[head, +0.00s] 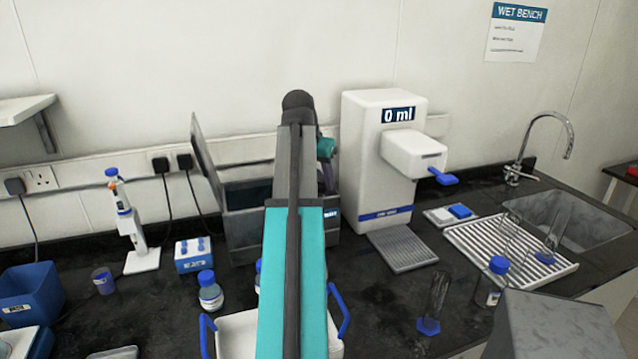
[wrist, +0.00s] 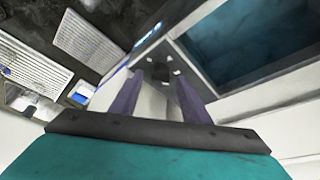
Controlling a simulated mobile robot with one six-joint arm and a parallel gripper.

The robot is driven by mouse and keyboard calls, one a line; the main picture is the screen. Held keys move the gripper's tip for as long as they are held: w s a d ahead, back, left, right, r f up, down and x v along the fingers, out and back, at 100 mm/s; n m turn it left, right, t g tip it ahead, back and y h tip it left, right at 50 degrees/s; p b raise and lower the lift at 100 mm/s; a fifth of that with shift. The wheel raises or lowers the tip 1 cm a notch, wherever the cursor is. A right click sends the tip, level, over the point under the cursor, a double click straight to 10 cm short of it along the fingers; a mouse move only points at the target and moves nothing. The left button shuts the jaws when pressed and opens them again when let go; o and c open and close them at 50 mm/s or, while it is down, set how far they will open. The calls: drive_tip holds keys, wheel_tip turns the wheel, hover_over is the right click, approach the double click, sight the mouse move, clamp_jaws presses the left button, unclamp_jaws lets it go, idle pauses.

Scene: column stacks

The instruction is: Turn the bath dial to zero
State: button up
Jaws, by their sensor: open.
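The water bath (head: 240,228) is a grey box with its lid raised, partly hidden behind my arm in the head view. In the wrist view its water (wrist: 245,40) fills the upper right, beside a pale rim. A small blue display shows on its front (head: 331,213). My gripper (wrist: 162,82) is open, with two purple fingers apart at the bath's edge. A small dark part with pale marks (wrist: 177,72) shows between and beyond the fingers; I cannot tell whether it is the dial. No dial setting can be read. In the head view my arm hides most of the bath's front.
A white dispenser (head: 365,165) reading "0 ml" stands close right of the bath, with a grey drip tray (head: 402,250) below. A white drying rack (head: 510,250) and sink (head: 570,222) lie further right. Bottles (head: 210,292) and a blue-handled tray (head: 235,335) stand in front.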

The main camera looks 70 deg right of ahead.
drive_tip(key=shift+c, duration=0.3)
drive_tip(key=c, duration=1)
